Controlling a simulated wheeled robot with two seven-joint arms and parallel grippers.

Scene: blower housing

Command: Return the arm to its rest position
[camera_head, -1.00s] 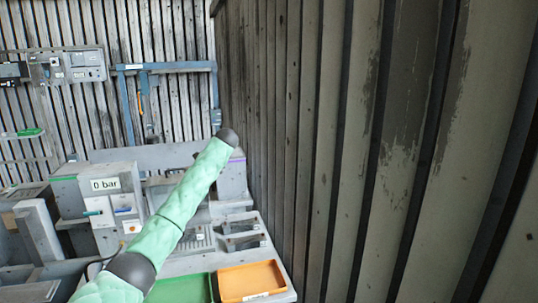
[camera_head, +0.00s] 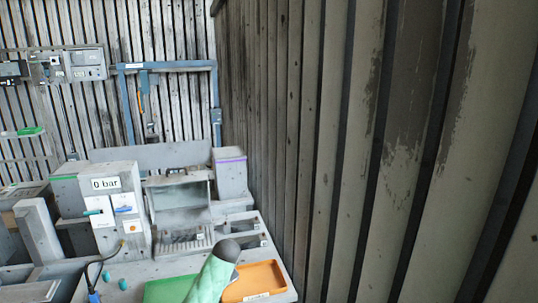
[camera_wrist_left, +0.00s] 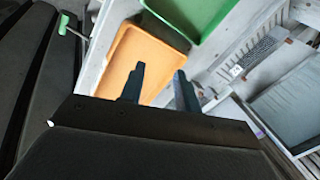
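My left arm, in a green sleeve with a dark grey joint, shows at the bottom of the head view (camera_head: 212,278), in front of the trays. Its gripper does not show clearly there. In the left wrist view the left gripper (camera_wrist_left: 160,84) has two dark fingers set apart with nothing between them. They point over the edge of the orange tray (camera_wrist_left: 143,52), whose height below them I cannot tell. The orange tray (camera_head: 262,280) also shows in the head view, partly behind my arm. My right gripper is in neither view.
A green tray (camera_head: 165,291) stands left of the orange one. Behind are a grey unit marked "0 bar" (camera_head: 105,205), a clear-fronted box (camera_head: 180,198) and a grey block (camera_head: 230,175). A corrugated wall (camera_head: 330,150) rises close on the right. Two teal pieces (camera_head: 123,284) lie left of the trays.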

